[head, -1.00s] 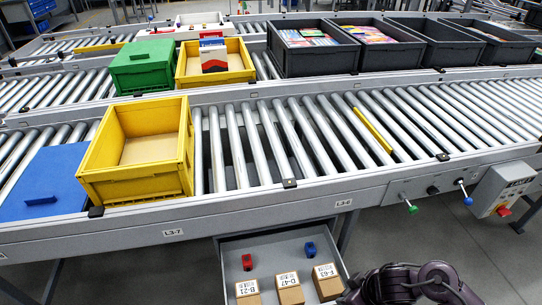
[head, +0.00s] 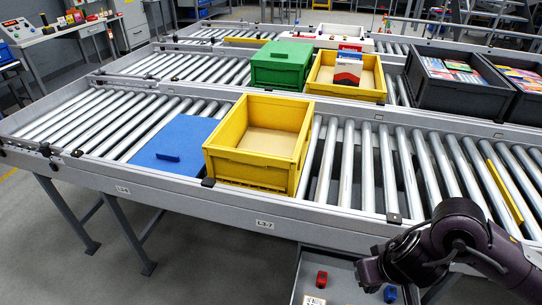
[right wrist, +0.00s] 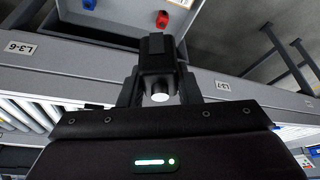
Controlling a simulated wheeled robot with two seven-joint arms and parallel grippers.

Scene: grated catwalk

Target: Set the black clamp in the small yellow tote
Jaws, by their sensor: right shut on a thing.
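My right gripper (right wrist: 156,68) is shut on a black thing (right wrist: 155,45), which I take to be the black clamp. The dark fingers blend with it, so its outline is hard to make out. In the head view my right arm's dark wrist (head: 402,262) is over the drawer at the lower right, and the held thing cannot be made out there. An empty-looking yellow tote (head: 245,170) stands open on the near conveyor, left of and beyond my right arm. A second yellow tote (head: 345,92) stands behind it, holding a red and white box. My left gripper is not in view.
A blue lid or panel (head: 180,138) lies left of the near tote. A green bin (head: 278,66) and dark crates (head: 432,96) stand on the farther conveyor. The drawer holds a red piece (head: 321,279) and a blue piece (head: 390,294). Bare rollers (head: 350,160) lie right of the near tote.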

